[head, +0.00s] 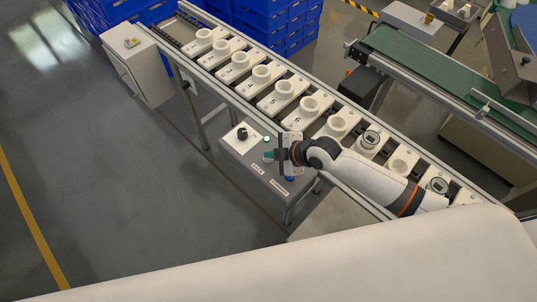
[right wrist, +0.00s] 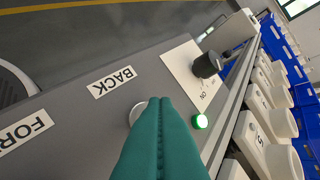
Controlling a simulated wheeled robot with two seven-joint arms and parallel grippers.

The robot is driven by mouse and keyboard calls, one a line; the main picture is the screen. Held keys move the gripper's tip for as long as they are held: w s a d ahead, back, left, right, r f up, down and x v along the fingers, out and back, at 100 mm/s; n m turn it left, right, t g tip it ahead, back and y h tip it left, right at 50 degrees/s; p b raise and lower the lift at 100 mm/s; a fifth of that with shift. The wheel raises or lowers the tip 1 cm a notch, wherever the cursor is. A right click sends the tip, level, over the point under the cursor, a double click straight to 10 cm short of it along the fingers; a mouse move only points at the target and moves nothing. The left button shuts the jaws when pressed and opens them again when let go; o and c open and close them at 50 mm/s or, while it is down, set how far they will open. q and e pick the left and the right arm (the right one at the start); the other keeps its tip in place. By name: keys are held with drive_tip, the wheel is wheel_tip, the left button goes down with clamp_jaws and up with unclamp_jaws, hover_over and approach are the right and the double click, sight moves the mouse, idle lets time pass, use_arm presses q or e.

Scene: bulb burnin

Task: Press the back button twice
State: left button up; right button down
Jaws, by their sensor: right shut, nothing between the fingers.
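The grey control box (head: 232,156) stands beside the conveyor. Its BACK label (right wrist: 112,82) reads clearly in the right wrist view; in the head view it is small (head: 258,168). A pale round button (right wrist: 136,108) lies beside that label, partly hidden behind my fingers. My right gripper (right wrist: 154,100) is shut and empty, its teal fingertips over the edge of this button. I cannot tell whether they touch it. In the head view the right gripper (head: 269,155) is over the box top. My left gripper is not in view.
A lit green button (right wrist: 200,121) and a black knob (right wrist: 207,64) on a white plate sit close to my fingers. A FORWARD label (head: 280,187) is on the near side. The conveyor (head: 215,77) with several white numbered holders runs behind the box.

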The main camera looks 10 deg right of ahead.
drive_tip(key=shift+r+p, duration=0.9)
wheel_tip(320, 180, up, 5)
drive_tip(key=p, duration=0.4)
drive_tip(key=shift+r+p, duration=0.1)
drive_tip(key=shift+p, duration=0.3)
idle(0.5)
